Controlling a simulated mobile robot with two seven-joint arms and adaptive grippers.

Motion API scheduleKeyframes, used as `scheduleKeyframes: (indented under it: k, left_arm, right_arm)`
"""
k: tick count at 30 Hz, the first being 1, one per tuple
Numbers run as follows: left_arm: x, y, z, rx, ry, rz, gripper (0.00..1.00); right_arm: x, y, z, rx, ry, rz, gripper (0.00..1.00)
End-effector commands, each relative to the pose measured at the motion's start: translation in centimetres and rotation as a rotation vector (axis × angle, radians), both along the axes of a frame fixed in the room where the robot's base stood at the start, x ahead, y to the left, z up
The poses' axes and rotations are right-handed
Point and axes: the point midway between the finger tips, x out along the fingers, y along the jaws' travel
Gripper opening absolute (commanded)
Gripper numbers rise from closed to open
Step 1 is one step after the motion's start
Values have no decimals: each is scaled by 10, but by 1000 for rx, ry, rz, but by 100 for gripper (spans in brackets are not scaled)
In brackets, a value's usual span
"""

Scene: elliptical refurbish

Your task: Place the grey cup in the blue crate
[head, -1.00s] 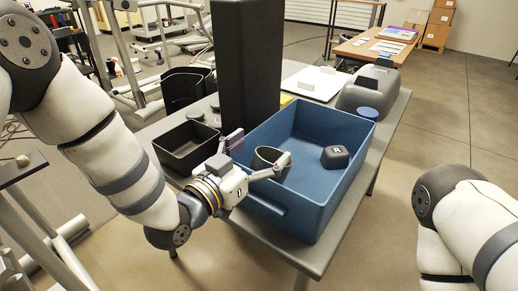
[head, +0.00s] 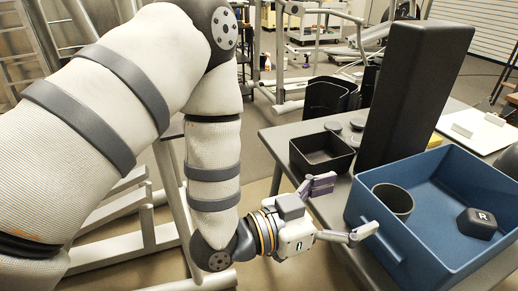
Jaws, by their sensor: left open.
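The grey cup (head: 393,203) sits inside the blue crate (head: 420,262), near its left end wall, with its round opening facing up. Its lower part is partly hidden by the crate's near wall. My left gripper (head: 346,207) is open and empty, just outside the crate's left end. Its fingers are spread apart, clear of the cup; one fingertip is close to the crate's rim. My right gripper is out of the picture.
A dark block marked R (head: 481,222) lies in the crate, right of the cup. A tall black column (head: 415,95) stands behind the crate. A black open bin (head: 322,153) is on the grey table (head: 280,133), left of the crate.

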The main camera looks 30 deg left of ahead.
Motion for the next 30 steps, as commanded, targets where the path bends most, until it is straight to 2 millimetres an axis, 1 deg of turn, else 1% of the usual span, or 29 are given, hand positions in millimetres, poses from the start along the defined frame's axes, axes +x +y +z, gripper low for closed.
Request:
scheduleKeyframes:
  k: [2, 3, 4, 5, 6, 7, 8, 9, 10, 11, 12, 15, 16, 18, 20, 26, 30]
  left_arm:
    - [-13, 8, -49, 58, 161, 26, 84]
    - [-28, 17, -87, 106, 295, 50, 84]
    - [-45, 26, -119, 146, 414, 72, 84]
    - [-66, 36, -151, 189, 541, 97, 84]
    - [-100, 51, -189, 245, 712, 134, 84]
    - [-128, 63, -214, 284, 840, 163, 84]
    - [-158, 75, -235, 323, 962, 192, 84]
    - [-198, 91, -256, 370, 1116, 231, 84]
    - [-228, 101, -267, 403, 1225, 259, 84]
    - [-256, 110, -275, 433, 1323, 287, 84]
    - [-290, 122, -281, 468, 1441, 324, 84]
    - [-351, 140, -283, 532, 1652, 395, 84]
    - [-363, 143, -282, 544, 1692, 408, 84]
    - [-379, 148, -279, 560, 1747, 430, 84]
    - [-383, 149, -279, 564, 1762, 436, 84]
    - [-381, 148, -277, 562, 1755, 436, 84]
    - [-353, 148, -251, 530, 1660, 456, 84]
  right_arm:
    - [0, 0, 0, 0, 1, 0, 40]
    - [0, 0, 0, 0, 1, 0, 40]
    - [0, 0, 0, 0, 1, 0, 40]
    - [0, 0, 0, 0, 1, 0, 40]
    - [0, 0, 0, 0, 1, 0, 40]
    - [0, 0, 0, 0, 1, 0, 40]
    - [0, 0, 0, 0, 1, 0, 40]
    - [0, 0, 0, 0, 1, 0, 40]
    - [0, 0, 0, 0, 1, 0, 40]
    - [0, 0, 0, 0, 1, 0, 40]
    - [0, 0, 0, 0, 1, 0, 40]
    - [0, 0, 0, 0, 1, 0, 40]
    - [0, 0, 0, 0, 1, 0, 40]
    - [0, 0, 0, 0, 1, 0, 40]
    - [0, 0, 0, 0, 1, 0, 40]
    - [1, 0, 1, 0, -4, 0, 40]
    - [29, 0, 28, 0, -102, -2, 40]
